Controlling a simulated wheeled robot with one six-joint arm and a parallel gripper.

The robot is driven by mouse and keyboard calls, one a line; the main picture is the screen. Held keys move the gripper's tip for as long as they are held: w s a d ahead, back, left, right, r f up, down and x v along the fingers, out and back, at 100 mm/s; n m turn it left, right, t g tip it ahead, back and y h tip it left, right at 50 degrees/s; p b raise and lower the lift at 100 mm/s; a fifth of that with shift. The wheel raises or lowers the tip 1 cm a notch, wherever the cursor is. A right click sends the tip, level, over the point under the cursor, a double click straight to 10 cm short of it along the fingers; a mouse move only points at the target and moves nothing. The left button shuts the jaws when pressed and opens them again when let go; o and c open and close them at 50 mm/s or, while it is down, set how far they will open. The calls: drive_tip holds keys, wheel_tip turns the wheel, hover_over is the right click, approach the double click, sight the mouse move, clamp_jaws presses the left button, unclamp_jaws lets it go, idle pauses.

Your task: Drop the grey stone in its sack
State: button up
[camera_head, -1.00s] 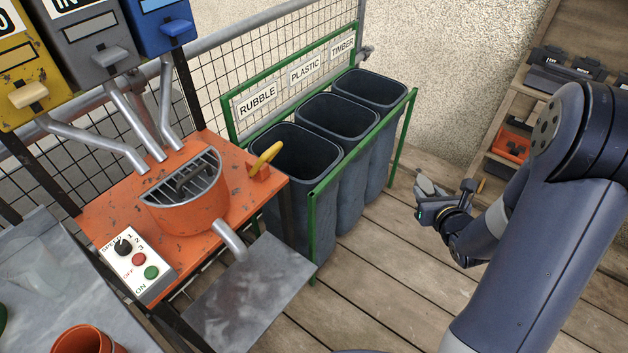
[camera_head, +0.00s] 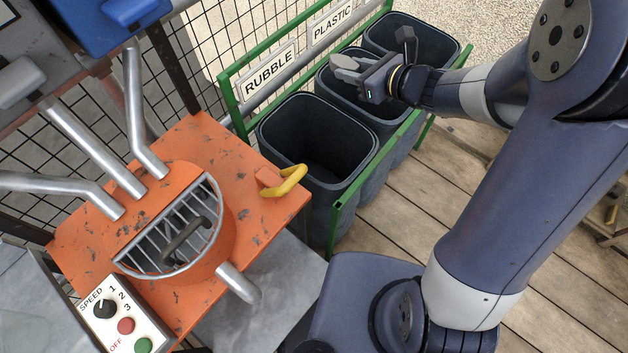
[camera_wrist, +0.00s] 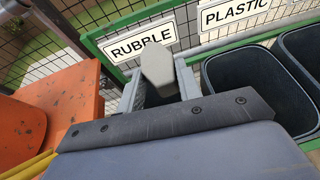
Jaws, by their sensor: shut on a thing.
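My gripper (camera_head: 358,72) is shut on the grey stone (camera_head: 345,65), holding it up in the air. In the wrist view the stone (camera_wrist: 157,66) is pale, smooth and sticks out past the fingers (camera_wrist: 160,82), in front of the RUBBLE sign (camera_wrist: 143,43). The RUBBLE sack (camera_head: 312,125) is the nearest of three dark open sacks; its visible inside looks empty. In the head view the gripper and stone overlap the middle, PLASTIC sack (camera_head: 338,94). In the wrist view the PLASTIC sack (camera_wrist: 250,80) lies to the right, and my gripper hides the RUBBLE sack.
The green frame (camera_head: 345,200) edges the sacks, with signs and wire mesh behind. The third sack (camera_head: 425,38) is partly behind my arm. An orange mixer bench (camera_head: 225,165) with a yellow handle (camera_head: 285,182) stands left.

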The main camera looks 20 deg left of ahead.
drive_tip(key=s+a+f+n+g+b, duration=0.1)
drive_tip(key=s+a+f+b, duration=0.1)
drive_tip(key=f, duration=0.3)
drive_tip(key=shift+a+y+b, duration=0.3)
drive_tip(key=shift+a+b, duration=0.25)
drive_tip(key=shift+b, duration=0.3)
drive_tip(key=o, duration=1.1)
drive_tip(key=v, duration=1.1)
drive_tip(key=shift+w, duration=0.1)
drive_tip(key=shift+a+f, duration=0.1)
